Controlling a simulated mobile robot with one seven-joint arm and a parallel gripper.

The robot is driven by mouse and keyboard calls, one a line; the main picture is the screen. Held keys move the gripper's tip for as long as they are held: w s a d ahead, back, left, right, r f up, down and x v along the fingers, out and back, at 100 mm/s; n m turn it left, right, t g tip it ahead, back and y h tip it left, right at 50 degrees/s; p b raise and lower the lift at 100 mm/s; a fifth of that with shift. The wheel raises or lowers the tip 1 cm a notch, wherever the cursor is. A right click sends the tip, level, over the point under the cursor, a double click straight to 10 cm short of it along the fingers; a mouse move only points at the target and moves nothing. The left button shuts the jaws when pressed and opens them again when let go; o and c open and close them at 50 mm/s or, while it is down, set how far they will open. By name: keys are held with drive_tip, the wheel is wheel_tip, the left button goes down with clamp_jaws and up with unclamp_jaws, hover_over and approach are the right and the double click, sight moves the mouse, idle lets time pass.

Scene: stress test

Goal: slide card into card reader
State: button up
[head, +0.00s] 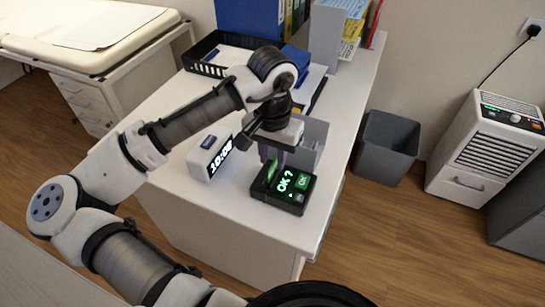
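The card reader (289,195) is a black box near the table's front right edge. Its lit screen reads "OK ?" and a green "OK" key sits beside it. A small green piece (271,171), which looks like the card, stands on edge at the reader's left side. I cannot tell how far it sits in a slot. My gripper (272,164) points down right above the reader's back left part, with its fingertips at the green piece. The fingers partly hide it, and whether they grip it is unclear.
A white clock (209,157) stands left of the reader. A grey upright panel (311,138) is close behind my gripper. A black tray (205,56), folders (250,18) and a clipboard fill the table's back. A grey bin (386,147) stands on the floor at right.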

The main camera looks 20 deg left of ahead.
wheel_tip(320, 180, up, 13)
idle(0.3)
drive_tip(key=shift+f, duration=0.15)
idle(0.3)
